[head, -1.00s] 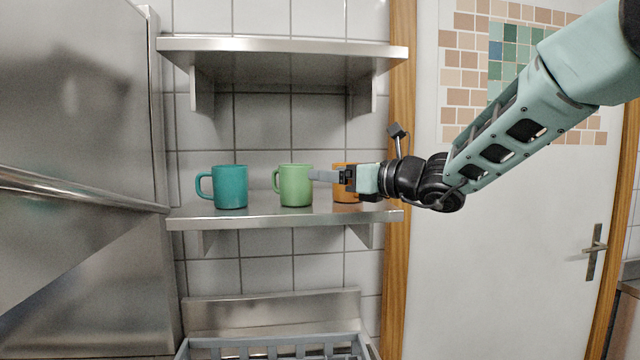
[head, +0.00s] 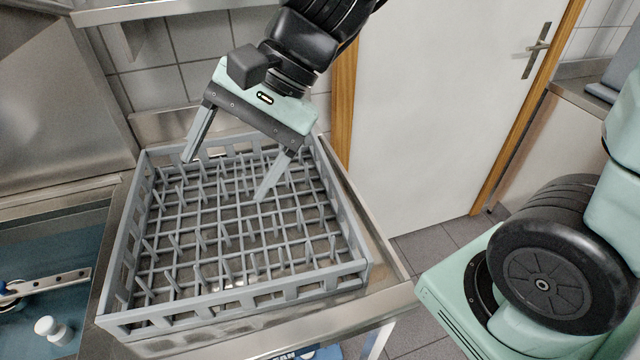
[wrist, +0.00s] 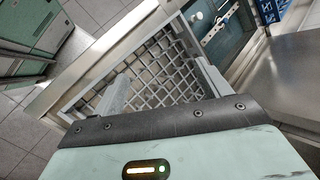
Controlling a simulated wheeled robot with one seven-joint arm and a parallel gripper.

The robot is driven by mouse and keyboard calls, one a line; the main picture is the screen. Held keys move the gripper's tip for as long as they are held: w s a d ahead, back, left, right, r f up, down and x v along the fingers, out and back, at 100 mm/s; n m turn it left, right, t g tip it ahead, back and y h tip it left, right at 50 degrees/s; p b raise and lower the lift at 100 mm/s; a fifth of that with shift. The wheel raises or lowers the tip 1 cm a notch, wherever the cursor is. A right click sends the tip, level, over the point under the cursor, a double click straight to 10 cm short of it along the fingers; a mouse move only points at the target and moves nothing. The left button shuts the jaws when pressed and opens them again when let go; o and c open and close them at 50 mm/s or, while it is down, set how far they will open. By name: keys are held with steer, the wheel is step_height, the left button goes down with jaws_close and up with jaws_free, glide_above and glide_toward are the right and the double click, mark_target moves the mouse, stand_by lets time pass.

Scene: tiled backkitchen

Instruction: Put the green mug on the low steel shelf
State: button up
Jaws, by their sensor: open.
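My gripper (head: 225,178) is open and empty, its two fingers pointing down over the grey rack in the head view. The fingers also show spread apart over the rack in the wrist view (wrist: 160,68). The front edge of the low steel shelf (head: 170,9) crosses the top left of the head view, above and to the left of my gripper. Its top surface is out of frame. The green mug is in neither current view; one second ago it stood upright on that shelf.
A grey slatted dish rack (head: 240,300) without dishes sits on a steel counter below my gripper. A blue basin area (head: 40,260) with a white knob (head: 46,326) lies at left. A white door (head: 440,100) stands behind at right. Grey floor tiles show at right.

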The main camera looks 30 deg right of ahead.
steer(key=s+d+f+n+h, duration=0.3)
steer(key=s+n, duration=0.2)
steer(key=n, duration=0.2)
steer(key=s+d+f+n+h, duration=0.2)
steer(key=s+f+n+h, duration=0.1)
steer(key=n, duration=0.5)
steer(key=shift+s+d+f+h, duration=0.4)
steer(key=shift+s+f, duration=0.2)
steer(key=shift+s, duration=0.6)
